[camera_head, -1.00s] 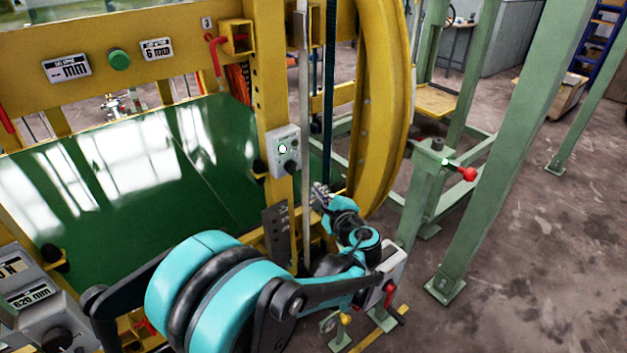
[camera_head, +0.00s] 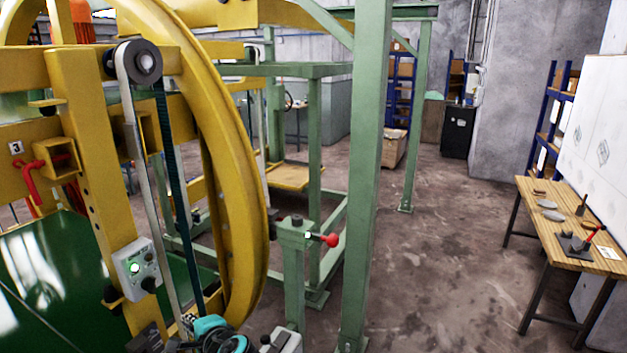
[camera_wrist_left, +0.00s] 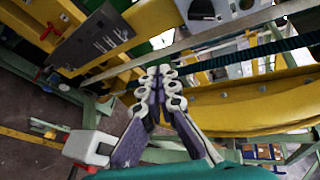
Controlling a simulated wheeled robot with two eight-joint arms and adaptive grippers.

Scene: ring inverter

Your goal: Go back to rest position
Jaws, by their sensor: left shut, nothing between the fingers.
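My left gripper (camera_head: 188,320) shows at the bottom of the head view, beside the foot of the belt on the yellow ring machine (camera_head: 88,160). Only its tip and the teal wrist behind it are in view there. In the left wrist view the gripper (camera_wrist_left: 160,82) has its two linked fingers together and empty. The yellow ring (camera_wrist_left: 260,108) lies behind and to the right of the fingers in that view. My right gripper is in no view.
A green post with a red-knobbed lever (camera_head: 330,240) stands right of the ring. A wooden table (camera_head: 572,225) stands far right. The floor between is clear.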

